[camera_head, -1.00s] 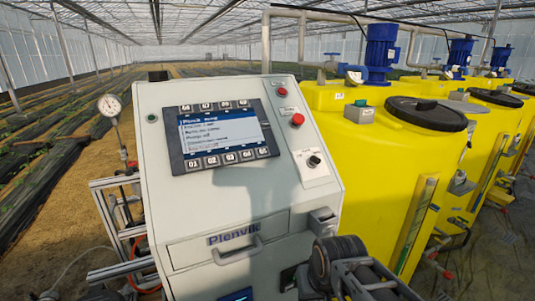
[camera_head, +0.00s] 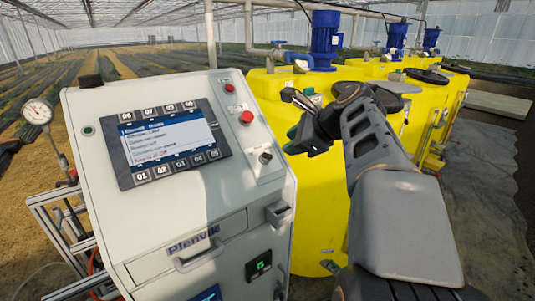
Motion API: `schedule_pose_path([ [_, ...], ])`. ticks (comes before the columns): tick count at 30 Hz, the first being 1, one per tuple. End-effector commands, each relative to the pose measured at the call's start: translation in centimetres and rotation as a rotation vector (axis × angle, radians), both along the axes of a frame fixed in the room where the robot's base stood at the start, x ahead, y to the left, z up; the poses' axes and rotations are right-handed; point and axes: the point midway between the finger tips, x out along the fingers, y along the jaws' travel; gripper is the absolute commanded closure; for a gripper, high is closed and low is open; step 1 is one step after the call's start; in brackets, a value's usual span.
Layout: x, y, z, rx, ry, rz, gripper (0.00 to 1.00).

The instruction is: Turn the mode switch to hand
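The mode switch appears to be the small black knob (camera_head: 265,157) on a light plate at the right side of the white control cabinet's sloped face (camera_head: 225,190). Its pointer direction is too small to read. My gripper (camera_head: 296,122) is to the right of the knob and a little above it in the picture, in front of the yellow tank. It is apart from the knob, as far as this view shows. Its fingers are dark and partly overlap, so their opening is unclear. Nothing is visibly held.
A red button (camera_head: 247,117) and a smaller red one (camera_head: 229,88) are above the knob. A display with keys (camera_head: 168,142) is to the left. A drawer handle (camera_head: 199,255) juts out below. Yellow tanks (camera_head: 325,190) stand close behind my arm.

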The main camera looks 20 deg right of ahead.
Motion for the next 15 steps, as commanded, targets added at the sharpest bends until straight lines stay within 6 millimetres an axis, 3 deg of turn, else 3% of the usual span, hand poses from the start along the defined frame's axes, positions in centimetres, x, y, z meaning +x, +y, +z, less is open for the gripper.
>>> schedule_pose_path([
  [15, 6.6, 2.7, -5.8, -0.003, 0.004, 0.003, 0.65],
])
